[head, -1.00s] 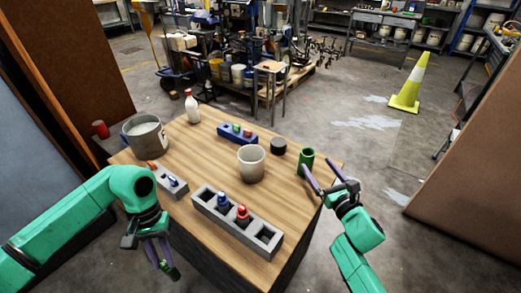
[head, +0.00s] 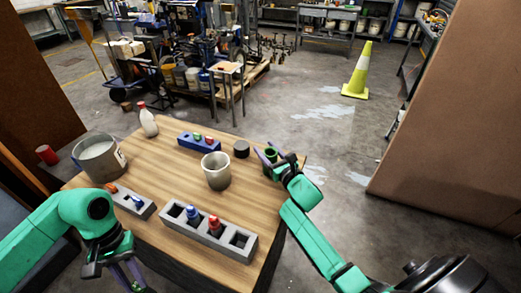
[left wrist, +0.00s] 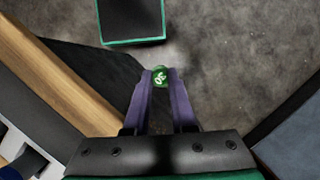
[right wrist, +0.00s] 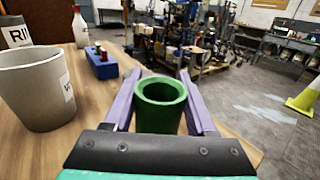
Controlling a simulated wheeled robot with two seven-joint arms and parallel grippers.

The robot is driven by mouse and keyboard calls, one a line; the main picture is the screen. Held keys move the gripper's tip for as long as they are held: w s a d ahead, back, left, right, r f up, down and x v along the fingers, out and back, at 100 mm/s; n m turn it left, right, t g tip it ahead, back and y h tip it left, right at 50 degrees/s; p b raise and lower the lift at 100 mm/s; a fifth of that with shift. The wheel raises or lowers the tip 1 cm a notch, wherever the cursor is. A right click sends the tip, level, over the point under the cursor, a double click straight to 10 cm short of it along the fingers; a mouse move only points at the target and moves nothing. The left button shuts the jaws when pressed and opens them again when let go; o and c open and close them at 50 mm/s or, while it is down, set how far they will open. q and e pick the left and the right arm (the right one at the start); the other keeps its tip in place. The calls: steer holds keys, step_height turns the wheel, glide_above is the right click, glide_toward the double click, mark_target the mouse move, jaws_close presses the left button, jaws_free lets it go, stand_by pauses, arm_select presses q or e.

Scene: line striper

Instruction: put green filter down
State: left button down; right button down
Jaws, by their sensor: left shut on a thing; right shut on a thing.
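My left gripper (left wrist: 160,78) is shut on a small green piece with a white mark on its end (left wrist: 160,77), which I take as the green filter. It is held off the table's near left side, over the floor. In the head view the left gripper (head: 130,278) is low at the left. My right gripper (right wrist: 163,85) is shut on a green open-topped cup (right wrist: 160,105), with one finger on each side. In the head view the green cup (head: 270,155) is upright at the table's right edge, partly covered by the gripper.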

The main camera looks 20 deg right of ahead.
stand_by(0.5)
arm_select(q)
steer(key=shift+d+r, duration=0.2)
steer(key=shift+d, duration=0.05)
steer(key=w+d+r+n+t+h, duration=0.1)
steer(key=d+r+n, duration=0.3)
steer(key=d+r, duration=0.45)
steer(key=w+d+r+n+h, duration=0.15)
steer(key=d+r+n, duration=0.35)
steer(key=r, duration=0.6)
steer(key=s+d+r+n+t+h, duration=0.1)
steer(key=s+d+r+n, duration=0.1)
steer(key=d+r+n, duration=0.3)
steer(key=s+d+r+n+t+h, duration=0.1)
steer(key=s+d+r+n+t, duration=0.15)
steer(key=d, duration=0.35)
step_height(320, 180, down, 18)
steer(key=shift+w+r+n+g, duration=0.15)
steer(key=shift+n+g, duration=0.2)
steer(key=shift+n, duration=0.1)
steer(key=c, duration=0.7)
jaws_free()
steer(key=shift+y, duration=0.25)
steer(key=shift+c, duration=0.2)
